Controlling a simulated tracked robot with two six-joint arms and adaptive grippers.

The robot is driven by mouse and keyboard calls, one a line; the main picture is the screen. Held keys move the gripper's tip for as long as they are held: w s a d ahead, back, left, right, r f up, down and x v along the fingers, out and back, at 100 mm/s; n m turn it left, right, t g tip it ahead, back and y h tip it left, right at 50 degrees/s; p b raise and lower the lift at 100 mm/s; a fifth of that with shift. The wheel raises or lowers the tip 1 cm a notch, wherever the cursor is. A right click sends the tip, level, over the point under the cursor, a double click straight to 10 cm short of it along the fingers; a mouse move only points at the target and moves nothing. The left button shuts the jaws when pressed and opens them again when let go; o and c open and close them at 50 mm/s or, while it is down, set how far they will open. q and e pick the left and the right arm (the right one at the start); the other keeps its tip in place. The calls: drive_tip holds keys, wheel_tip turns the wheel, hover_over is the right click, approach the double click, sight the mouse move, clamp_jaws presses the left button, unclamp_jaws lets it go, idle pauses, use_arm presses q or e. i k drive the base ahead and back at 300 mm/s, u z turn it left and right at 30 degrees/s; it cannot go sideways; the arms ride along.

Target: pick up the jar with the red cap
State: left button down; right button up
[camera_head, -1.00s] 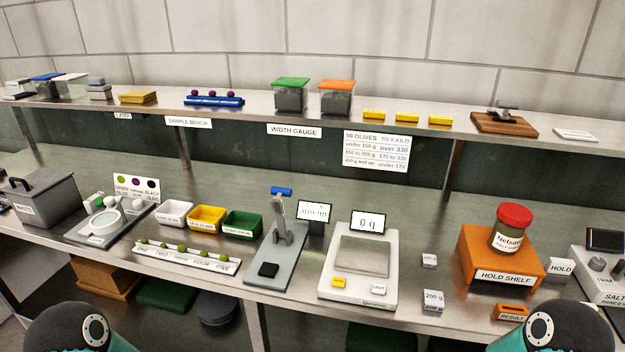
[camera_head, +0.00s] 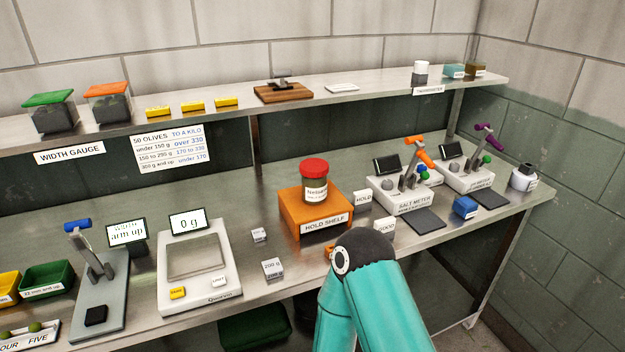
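The jar with the red cap (camera_head: 314,182) stands upright on the orange hold shelf (camera_head: 297,225), right of the picture's middle. Its label is partly readable and its body is greenish brown. A teal arm link of mine with a black joint rises in front of the shelf, at the lower middle right, and covers part of the bench edge. Neither gripper shows in the view. Nothing holds the jar.
Left of the shelf are small weights (camera_head: 272,268) and a white scale (camera_head: 199,268) reading 0 g. Right of it are a HOLD block (camera_head: 363,200), a GOOD block (camera_head: 384,229) and the salt meter (camera_head: 392,192). An upper shelf (camera_head: 360,99) runs behind the jar.

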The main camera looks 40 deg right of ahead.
sight(314, 171)
drive_tip(key=u, duration=0.75)
drive_tip(key=k, duration=1.35)
drive_tip(key=z, duration=0.7)
drive_tip(key=i, duration=1)
drive_tip(key=u, duration=0.1)
